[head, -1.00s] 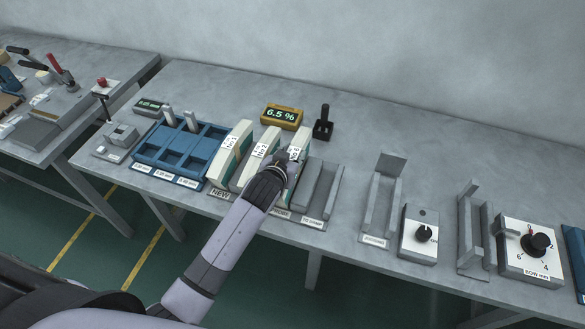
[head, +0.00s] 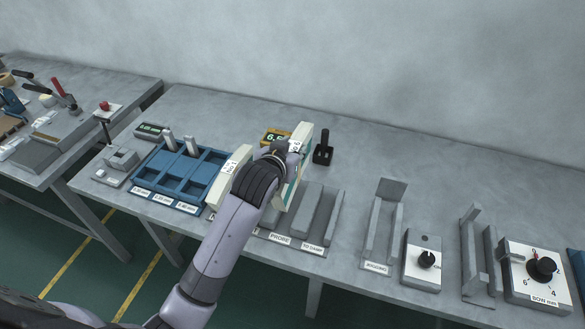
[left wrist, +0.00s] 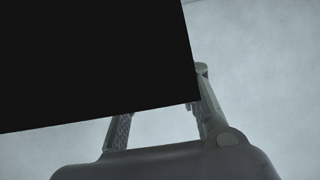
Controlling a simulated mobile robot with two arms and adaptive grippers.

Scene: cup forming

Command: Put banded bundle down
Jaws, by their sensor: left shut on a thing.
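A cream bundle with a green band (head: 304,136) is held upright in my left gripper (head: 287,152), above the grey rack near the middle of the table. The gripper is shut on it, and my arm hides part of it. A small white label shows on its face, too small to read surely. Bundle No 1 (head: 229,176) stands in the rack to the left, partly behind my arm. In the left wrist view, a large black shape (left wrist: 90,60) covers much of the picture and hides the fingertips. My right gripper is not in view.
The grey slots marked PROBE (head: 281,238) and TO CLAMP (head: 318,220) show no bundle. A blue tray (head: 165,172) lies left. Grey angle fixtures (head: 386,222) and dial boxes (head: 534,270) stand right.

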